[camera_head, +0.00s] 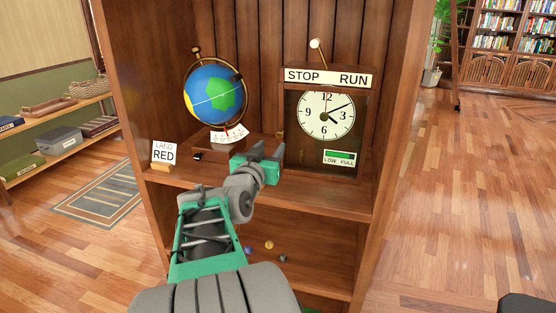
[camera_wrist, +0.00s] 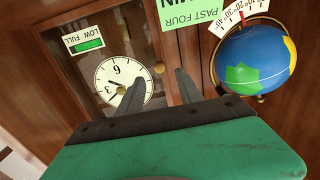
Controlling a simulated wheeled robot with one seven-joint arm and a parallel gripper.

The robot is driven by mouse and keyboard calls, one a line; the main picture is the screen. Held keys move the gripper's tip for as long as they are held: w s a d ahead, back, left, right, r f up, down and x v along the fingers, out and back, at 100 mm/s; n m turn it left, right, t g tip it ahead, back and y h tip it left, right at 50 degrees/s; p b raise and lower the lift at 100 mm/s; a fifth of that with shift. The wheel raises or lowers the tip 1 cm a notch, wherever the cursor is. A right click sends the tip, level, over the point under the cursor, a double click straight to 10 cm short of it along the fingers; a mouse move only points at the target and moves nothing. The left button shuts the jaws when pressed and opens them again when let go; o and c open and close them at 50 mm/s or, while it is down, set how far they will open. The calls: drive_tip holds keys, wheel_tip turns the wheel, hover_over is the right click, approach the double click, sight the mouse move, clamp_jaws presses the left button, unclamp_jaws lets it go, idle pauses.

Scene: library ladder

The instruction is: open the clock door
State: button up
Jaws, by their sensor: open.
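The clock stands in the right part of the wooden cabinet, with its glazed clock door (camera_head: 325,130) in front of a white dial (camera_head: 326,115). The door looks shut. A small brass knob (camera_head: 280,134) shows at the door's left edge. My gripper (camera_head: 266,149) is open and empty, above the shelf, left of and below the knob, apart from it in the picture. In the wrist view, which is turned over, the open fingers (camera_wrist: 160,80) point toward the cabinet, one overlapping the dial (camera_wrist: 105,75). A small brass round piece shows over the dial there.
A STOP/RUN sign (camera_head: 328,77) with a lever (camera_head: 317,45) sits above the clock. A green card (camera_wrist: 190,15) shows in the wrist view. Small balls lie on the lower shelf (camera_head: 310,268).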

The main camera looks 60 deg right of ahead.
sight(279, 135)
drive_tip(key=d, duration=0.5)
drive_tip(key=w+d, duration=0.1)
drive_tip(key=d, duration=0.1)
drive_tip(key=shift+d+r+p, duration=0.25)
drive_tip(key=shift+d+p, duration=0.05)
drive_tip(key=shift+p, duration=0.05)
drive_tip(key=shift+c, duration=0.2)
clamp_jaws()
idle(0.8)
